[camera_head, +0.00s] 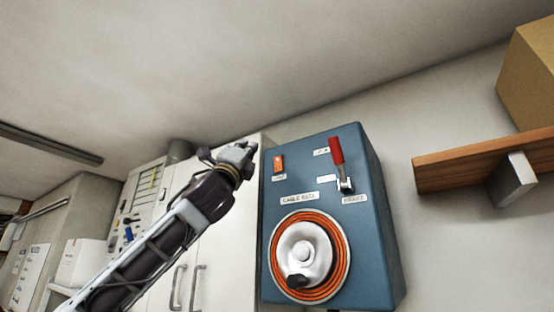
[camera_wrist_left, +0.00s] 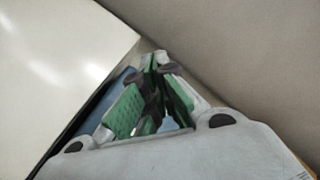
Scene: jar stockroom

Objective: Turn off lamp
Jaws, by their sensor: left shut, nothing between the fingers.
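A small orange rocker switch (camera_head: 279,163) sits near the upper left of a blue panel box (camera_head: 384,240) on the wall. A label under it is too small to read surely. My left gripper (camera_head: 246,152) is just left of the switch, apart from it in the picture. Its green-padded fingers (camera_wrist_left: 158,62) are shut with nothing between them. In the left wrist view a strip of the blue box shows beside the fingers; the switch is not visible there. No lamp is plainly visible. My right gripper is not in view.
The box also carries a red-handled lever (camera_head: 336,152) and an orange cable reel (camera_head: 345,262) with a metal hub. A wooden shelf (camera_head: 470,163) with a cardboard box (camera_head: 532,75) juts out at right. A white cabinet (camera_head: 215,255) stands behind my left arm.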

